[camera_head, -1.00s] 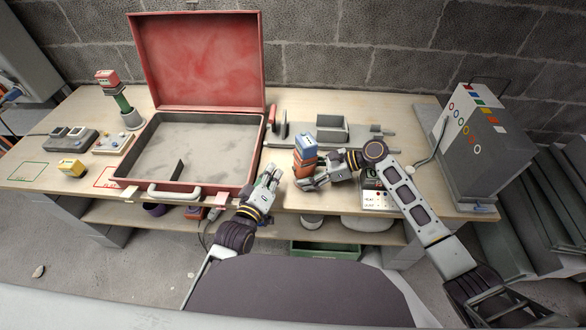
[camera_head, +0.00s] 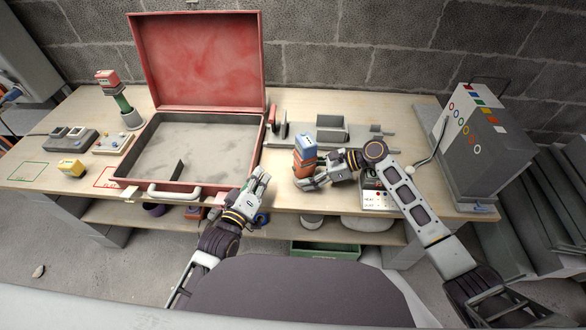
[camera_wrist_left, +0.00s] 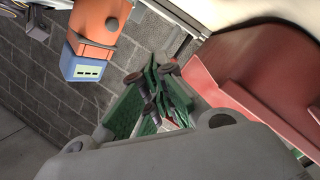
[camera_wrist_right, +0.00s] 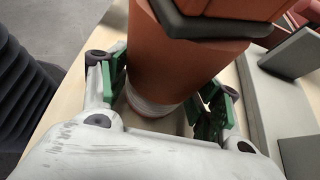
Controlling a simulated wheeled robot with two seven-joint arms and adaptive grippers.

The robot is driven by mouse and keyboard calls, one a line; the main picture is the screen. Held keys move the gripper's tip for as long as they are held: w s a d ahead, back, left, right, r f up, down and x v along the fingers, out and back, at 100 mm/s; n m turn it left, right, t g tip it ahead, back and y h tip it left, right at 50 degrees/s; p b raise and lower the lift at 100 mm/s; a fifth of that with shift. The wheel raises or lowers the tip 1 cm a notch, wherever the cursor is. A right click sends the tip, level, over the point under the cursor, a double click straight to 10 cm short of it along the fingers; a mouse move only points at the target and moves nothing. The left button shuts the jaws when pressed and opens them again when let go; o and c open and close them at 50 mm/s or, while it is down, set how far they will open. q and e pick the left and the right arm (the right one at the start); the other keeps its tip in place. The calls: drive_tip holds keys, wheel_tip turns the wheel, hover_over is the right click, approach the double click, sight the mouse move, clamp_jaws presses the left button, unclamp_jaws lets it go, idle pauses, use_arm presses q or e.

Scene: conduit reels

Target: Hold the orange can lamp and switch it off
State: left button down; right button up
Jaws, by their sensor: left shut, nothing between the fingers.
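The orange can lamp (camera_head: 303,168) has an orange body, a dark band and a blue end with small dark marks. It stands roughly upright over the front of the bench, right of the red case. My right gripper (camera_head: 312,181) is closed around its lower body, with green pads either side of it in the right wrist view (camera_wrist_right: 165,100). The left wrist view shows the lamp (camera_wrist_left: 97,22) at top left, with a round dark knob on its side. My left gripper (camera_head: 262,178) is shut and empty, left of the lamp and apart from it. Whether the lamp touches the bench is unclear.
The open red case (camera_head: 193,188) fills the bench's middle left. A grey tray (camera_head: 332,128) stands behind the lamp. A small switch box (camera_head: 376,198) sits right of it, under my right arm. A large grey cabinet (camera_head: 468,150) stands at the right end.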

drive_tip(key=o, duration=0.4)
drive_tip(key=shift+v, duration=5.95)
drive_tip(key=shift+f, duration=0.1)
